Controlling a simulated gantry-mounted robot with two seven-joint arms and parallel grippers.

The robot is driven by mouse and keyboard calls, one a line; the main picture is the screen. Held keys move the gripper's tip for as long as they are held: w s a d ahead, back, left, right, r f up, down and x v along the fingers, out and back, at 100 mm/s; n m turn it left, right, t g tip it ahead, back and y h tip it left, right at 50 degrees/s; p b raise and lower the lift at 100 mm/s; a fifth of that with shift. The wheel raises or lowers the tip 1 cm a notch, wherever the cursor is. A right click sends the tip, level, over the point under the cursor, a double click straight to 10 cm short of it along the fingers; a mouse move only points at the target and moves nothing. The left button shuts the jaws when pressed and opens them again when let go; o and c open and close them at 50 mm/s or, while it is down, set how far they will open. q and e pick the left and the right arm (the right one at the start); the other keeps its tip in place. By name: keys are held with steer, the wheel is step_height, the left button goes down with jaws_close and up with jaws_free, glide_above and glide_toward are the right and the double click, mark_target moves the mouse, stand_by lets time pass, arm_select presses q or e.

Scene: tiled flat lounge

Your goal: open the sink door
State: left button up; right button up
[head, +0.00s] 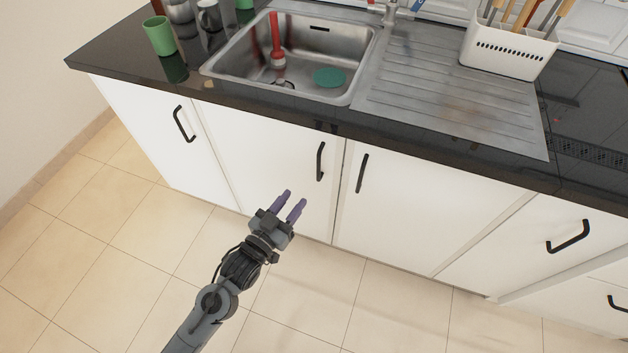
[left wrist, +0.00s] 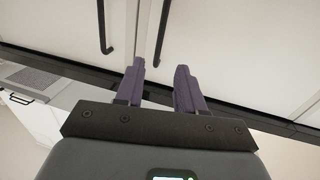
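The sink (head: 300,62) is set in the dark counter, with white cabinet doors below it. The left door under the sink (head: 262,150) is closed, with a black vertical handle (head: 321,161) near its right edge. The door to its right (head: 420,205) is closed too, with a black handle (head: 361,173) near its left edge. My left gripper (head: 295,201) is open and empty, below and left of the left door's handle and apart from it. In the left wrist view its purple fingers (left wrist: 160,80) are spread, with two black handles (left wrist: 104,28) (left wrist: 162,33) beyond. My right gripper is out of view.
A green cup (head: 160,37) stands on the counter's left end. A white cutlery holder (head: 508,45) stands at the right. Other closed cabinets with handles (head: 184,124) (head: 568,237) flank the doors. The tiled floor (head: 110,240) in front is clear.

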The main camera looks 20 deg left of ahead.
mark_target(318, 169)
arm_select(q)
steer(key=shift+w+d+b, duration=0.3)
steer(key=shift+w+b, duration=0.45)
steer(key=shift+w, duration=1.05)
steer(key=shift+w+d+b, duration=0.3)
steer(key=shift+w+b, duration=0.4)
steer(key=shift+w, duration=1.05)
steer(key=shift+w+d+b, duration=0.3)
steer(key=shift+w+b, duration=0.45)
steer(key=shift+w, duration=1.05)
jaws_close()
